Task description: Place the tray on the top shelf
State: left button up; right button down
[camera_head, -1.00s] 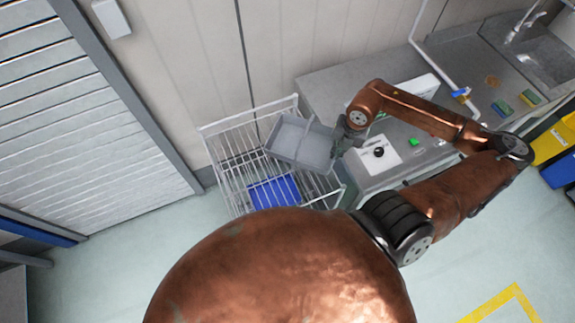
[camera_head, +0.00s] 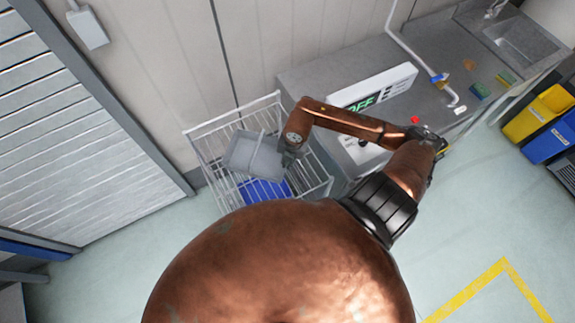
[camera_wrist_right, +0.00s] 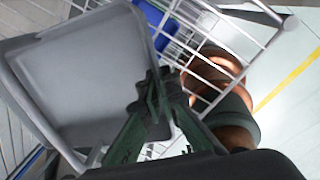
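The grey tray (camera_head: 253,155) is a shallow rectangle at the upper part of the white wire rack (camera_head: 236,113). My right gripper (camera_head: 285,155) is at the tray's right edge. In the right wrist view, the fingers (camera_wrist_right: 155,95) close on the rim of the tray (camera_wrist_right: 80,75), which fills the left side. I cannot tell whether the tray touches the rack's wires. My left gripper is not in view.
A blue tray (camera_head: 262,191) sits lower in the rack and also shows in the wrist view (camera_wrist_right: 156,22). A grey counter (camera_head: 300,75) with a display box (camera_head: 375,87) stands to the right. Yellow (camera_head: 540,112) and blue bins stand at far right. The floor in front is clear.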

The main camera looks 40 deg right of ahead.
notch_tip(320, 180, down, 3)
jog(key=shift+a+p, duration=0.1)
jog(key=shift+p, duration=0.55)
jog(key=shift+f, duration=0.1)
jog(key=c, duration=2.6)
grip_release()
jog(key=shift+f, duration=0.1)
jog(key=shift+c, duration=0.2)
jog(key=o, duration=0.5)
